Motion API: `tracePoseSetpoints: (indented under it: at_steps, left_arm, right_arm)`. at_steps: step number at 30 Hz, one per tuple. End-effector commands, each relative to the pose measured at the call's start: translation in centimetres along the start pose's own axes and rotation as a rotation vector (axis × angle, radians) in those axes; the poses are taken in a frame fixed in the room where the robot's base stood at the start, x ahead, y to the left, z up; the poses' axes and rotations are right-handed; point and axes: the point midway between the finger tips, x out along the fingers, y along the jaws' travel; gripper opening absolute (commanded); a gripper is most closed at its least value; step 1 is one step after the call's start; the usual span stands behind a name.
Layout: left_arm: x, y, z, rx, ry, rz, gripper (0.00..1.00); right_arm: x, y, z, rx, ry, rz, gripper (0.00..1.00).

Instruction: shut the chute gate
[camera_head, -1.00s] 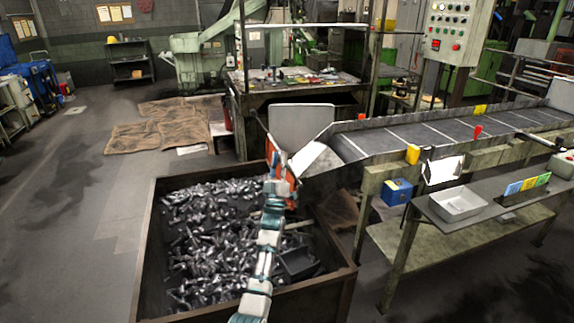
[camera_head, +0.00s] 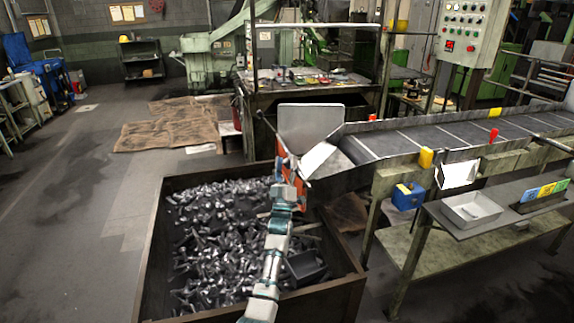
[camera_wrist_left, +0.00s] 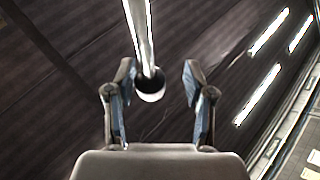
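The chute end (camera_head: 335,180) of the conveyor hangs over the bin, with a grey upright plate (camera_head: 310,125) behind it and an orange part (camera_head: 301,192) at its mouth. I cannot tell which of these is the gate. A thin dark lever (camera_head: 267,127) slants down toward my left gripper (camera_head: 284,168). In the left wrist view, a pale metal rod with a dark round end (camera_wrist_left: 150,84) reaches down between the fingers of my left gripper (camera_wrist_left: 158,88). The fingers are apart, with space on both sides of the rod. My right gripper is out of view.
A large bin (camera_head: 362,290) full of metal bolts stands below my left arm, with a dark box (camera_head: 306,267) inside. The conveyor (camera_head: 430,138) runs off right. A side table (camera_head: 480,225) holds a grey tray (camera_head: 472,210). Open floor lies left.

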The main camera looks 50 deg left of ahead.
Motion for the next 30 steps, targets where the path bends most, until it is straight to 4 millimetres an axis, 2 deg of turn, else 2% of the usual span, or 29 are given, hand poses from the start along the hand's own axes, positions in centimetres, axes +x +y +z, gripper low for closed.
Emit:
tracePoseSetpoints:
  at_steps: [5, 8, 15, 21, 30]
  left_arm:
    - [0.2, 0.4, -0.4, 0.001, 0.005, 0.003, 0.53]
    - [1.1, 0.9, -1.1, 0.000, 0.008, 0.006, 0.53]
    - [4.8, 2.1, -3.6, -0.001, 0.007, 0.001, 0.53]
    - [7.0, 2.8, -5.0, -0.002, 0.002, -0.003, 0.53]
    - [7.5, 3.2, -5.3, -0.001, 0.001, -0.002, 0.53]
  right_arm:
    - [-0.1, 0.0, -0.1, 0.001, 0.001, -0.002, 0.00]
    - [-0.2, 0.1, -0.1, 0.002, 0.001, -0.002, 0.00]
    - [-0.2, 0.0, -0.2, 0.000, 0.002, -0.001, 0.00]
    - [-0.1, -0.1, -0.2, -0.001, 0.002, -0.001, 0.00]
    - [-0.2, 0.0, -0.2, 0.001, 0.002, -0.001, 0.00]
